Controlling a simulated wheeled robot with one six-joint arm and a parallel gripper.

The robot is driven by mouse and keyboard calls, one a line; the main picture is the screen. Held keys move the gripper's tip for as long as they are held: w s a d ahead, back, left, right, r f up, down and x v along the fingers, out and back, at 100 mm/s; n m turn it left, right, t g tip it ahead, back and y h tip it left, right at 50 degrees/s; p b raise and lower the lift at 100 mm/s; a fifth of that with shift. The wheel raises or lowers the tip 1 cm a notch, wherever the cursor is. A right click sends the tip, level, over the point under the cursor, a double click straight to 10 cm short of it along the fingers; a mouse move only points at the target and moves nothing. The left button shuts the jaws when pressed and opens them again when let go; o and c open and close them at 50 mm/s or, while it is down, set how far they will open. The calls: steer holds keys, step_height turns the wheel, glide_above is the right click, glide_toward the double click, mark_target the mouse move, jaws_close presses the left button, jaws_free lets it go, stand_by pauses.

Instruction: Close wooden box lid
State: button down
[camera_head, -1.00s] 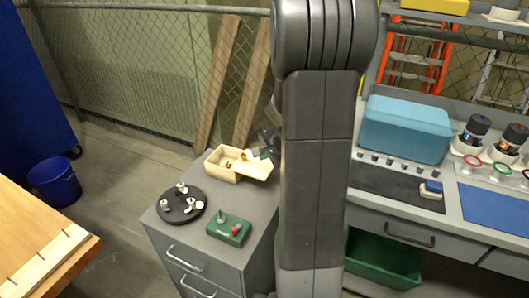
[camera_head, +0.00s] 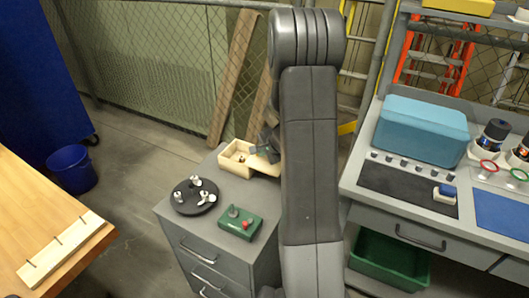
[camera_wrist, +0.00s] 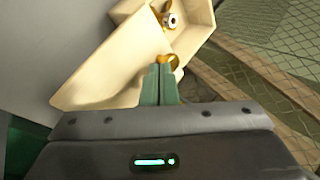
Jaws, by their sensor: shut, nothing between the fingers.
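The pale wooden box (camera_head: 236,171) stands at the back of the grey drawer cabinet. Its lid (camera_head: 264,167) is swung out to the right, leaving much of the box open. In the wrist view the lid (camera_wrist: 105,65) is a flat pale panel at left, and the open box (camera_wrist: 203,18) is at top with a small metal part inside. My gripper (camera_wrist: 163,70) is shut and empty, its green fingertips at the lid's edge beside a brass-coloured knob-like piece (camera_wrist: 173,60). I cannot tell whether they touch. In the head view my arm hides part of the lid.
A black disc with white pieces (camera_head: 195,196) and a green control box (camera_head: 241,223) with a red knob stand on the cabinet in front of the box. A workbench with a blue case (camera_head: 421,131) is at right. A wooden table (camera_head: 40,210) is at left.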

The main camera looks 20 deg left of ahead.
steer(key=a+p, duration=0.2)
steer(key=a, duration=0.2)
steer(key=w+a+p, duration=0.1)
steer(key=a, duration=0.3)
steer(key=a+p, duration=0.2)
steer(key=a, duration=0.2)
steer(key=shift+w+p, duration=0.3)
